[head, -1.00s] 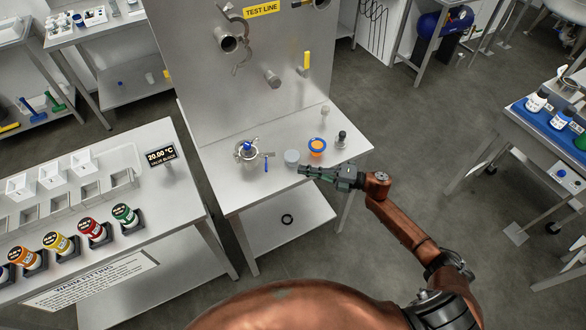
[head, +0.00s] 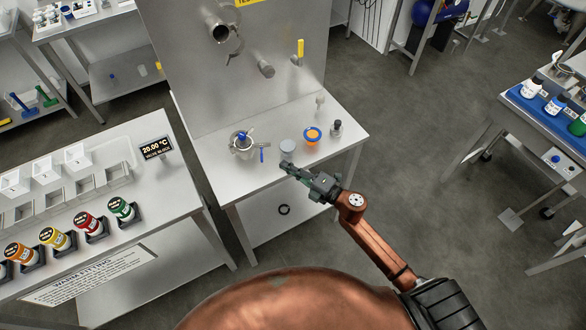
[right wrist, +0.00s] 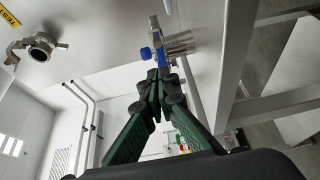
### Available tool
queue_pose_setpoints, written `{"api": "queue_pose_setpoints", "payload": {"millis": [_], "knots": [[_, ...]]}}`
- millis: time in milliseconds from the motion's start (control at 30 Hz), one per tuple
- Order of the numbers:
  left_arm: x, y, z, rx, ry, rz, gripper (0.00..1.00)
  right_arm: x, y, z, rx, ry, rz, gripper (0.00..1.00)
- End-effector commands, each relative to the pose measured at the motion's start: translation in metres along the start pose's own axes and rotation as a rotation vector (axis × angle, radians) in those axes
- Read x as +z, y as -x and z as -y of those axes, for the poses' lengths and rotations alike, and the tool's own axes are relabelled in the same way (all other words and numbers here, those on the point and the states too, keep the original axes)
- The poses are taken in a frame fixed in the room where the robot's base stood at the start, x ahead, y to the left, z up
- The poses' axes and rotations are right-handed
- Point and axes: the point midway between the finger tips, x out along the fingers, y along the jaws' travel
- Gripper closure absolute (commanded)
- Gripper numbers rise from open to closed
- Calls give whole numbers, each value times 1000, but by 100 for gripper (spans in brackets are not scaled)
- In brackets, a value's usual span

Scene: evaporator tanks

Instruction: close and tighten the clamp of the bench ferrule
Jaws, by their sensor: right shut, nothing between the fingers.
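The bench ferrule (head: 240,146) stands on the steel bench at its left part, with a blue part on top. Its clamp (head: 262,153) shows as a metal arm with a blue piece sticking out to the right. I cannot tell how far the clamp is open. In the right wrist view a metal fitting with blue parts (right wrist: 158,52) lies just beyond the fingertips. My right gripper (head: 286,166) is shut and empty, to the right and front of the ferrule, near the bench's front edge. My left gripper is not in view.
A grey round lid or cup (head: 288,147), an orange ring-shaped item (head: 312,135) and a small dark-topped bottle (head: 336,128) stand right of the ferrule. The upright steel panel (head: 190,70) with pipe stubs rises behind. A temperature display (head: 157,148) stands on the left table.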

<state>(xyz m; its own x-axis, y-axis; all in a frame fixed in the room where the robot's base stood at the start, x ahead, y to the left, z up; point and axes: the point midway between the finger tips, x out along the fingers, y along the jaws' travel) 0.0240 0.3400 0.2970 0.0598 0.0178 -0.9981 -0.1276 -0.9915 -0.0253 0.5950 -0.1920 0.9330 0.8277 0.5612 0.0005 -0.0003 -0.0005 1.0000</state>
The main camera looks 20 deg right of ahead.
Motion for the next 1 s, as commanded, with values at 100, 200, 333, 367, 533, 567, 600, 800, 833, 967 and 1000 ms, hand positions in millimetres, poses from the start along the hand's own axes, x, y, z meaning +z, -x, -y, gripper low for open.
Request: {"api": "queue_pose_setpoints", "payload": {"millis": [100, 200, 333, 367, 533, 567, 600, 800, 833, 967, 1000], "knots": [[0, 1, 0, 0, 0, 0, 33, 0, -27, -1, 2, 1, -2, 100], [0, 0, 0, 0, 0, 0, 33, 0, -47, -1, 2, 0, -2, 100], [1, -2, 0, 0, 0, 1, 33, 11, -64, 1, 0, 1, -1, 100], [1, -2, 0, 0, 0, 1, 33, 14, -67, 0, 0, 1, -1, 100], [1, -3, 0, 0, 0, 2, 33, 24, -78, 1, -1, 0, -2, 100], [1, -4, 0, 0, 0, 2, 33, 25, -79, 1, -1, 0, -3, 100], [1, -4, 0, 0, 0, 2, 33, 26, -80, 1, -1, 0, -3, 100], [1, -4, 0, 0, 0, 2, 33, 28, -81, 0, -1, 0, -3, 100], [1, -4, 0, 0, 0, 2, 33, 28, -81, 0, -1, 0, -3, 100], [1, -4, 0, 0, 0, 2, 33, 28, -80, 1, -1, 0, -3, 100], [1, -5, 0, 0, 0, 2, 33, 30, -79, 1, -1, 1, -4, 100]]}}
